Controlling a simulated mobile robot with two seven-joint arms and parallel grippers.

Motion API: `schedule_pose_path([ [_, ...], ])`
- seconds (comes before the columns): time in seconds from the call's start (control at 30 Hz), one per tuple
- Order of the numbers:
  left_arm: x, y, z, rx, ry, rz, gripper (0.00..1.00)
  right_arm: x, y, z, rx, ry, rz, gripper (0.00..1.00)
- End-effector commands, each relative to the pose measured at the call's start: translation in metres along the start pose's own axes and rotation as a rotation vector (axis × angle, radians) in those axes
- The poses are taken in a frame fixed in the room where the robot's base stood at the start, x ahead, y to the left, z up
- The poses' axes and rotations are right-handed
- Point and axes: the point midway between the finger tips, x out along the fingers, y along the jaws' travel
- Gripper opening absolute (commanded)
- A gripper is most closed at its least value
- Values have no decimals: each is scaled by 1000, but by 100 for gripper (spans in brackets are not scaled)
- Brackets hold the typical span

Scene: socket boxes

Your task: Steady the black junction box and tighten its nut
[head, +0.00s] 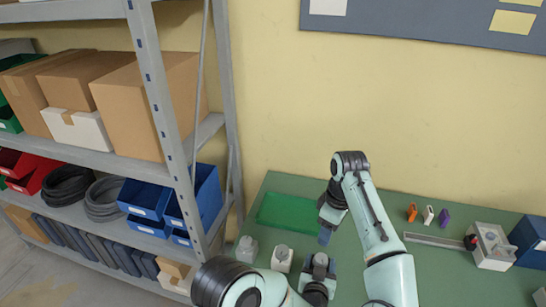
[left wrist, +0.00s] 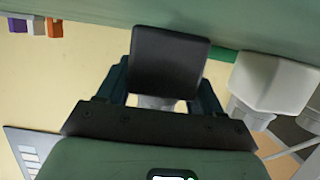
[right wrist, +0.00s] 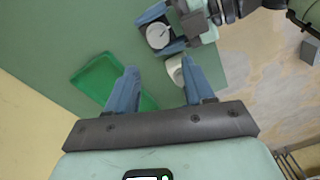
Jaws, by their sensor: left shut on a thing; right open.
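The black junction box (left wrist: 170,60) is between the fingers of my left gripper (head: 319,272), which is shut on it at the front of the green table. A round pale nut (right wrist: 159,35) with a dark mark faces up on the box in the right wrist view. It also shows small in the head view (head: 320,259). My right gripper (head: 325,234) is open and empty, above the table and behind the box. In the right wrist view its fingers (right wrist: 160,85) are apart, with the box beyond them. I cannot tell whether the box touches the table.
Two pale boxes (head: 282,258) (head: 247,249) stand left of the held box. A green tray (head: 283,212) lies behind. Small coloured pieces (head: 428,215), a grey fixture (head: 491,246) and a blue bin (head: 530,241) are at the right. Shelving (head: 150,90) rises at the left.

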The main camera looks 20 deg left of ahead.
Motion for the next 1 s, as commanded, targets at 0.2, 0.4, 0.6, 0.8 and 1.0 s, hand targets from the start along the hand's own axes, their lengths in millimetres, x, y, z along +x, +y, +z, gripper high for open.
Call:
schedule_pose_path([
  [0.2, 0, 0, 0, 0, 0, 1, 29, 11, -3, -2, 148, -49, 49, 52],
  [0.4, 0, 0, 0, 0, 1, 1, 29, 47, -1, -1, 147, -48, 48, 52],
  [0.6, 0, 0, 0, 0, 1, 1, 29, 87, 0, 1, 145, -46, 47, 52],
  [0.8, 0, 0, 0, 0, 1, 0, 29, 118, 2, 2, 90, -43, 47, 52],
  [1.0, 0, 0, 0, 0, 1, 0, 29, 118, 2, 2, -221, -50, 40, 52],
])
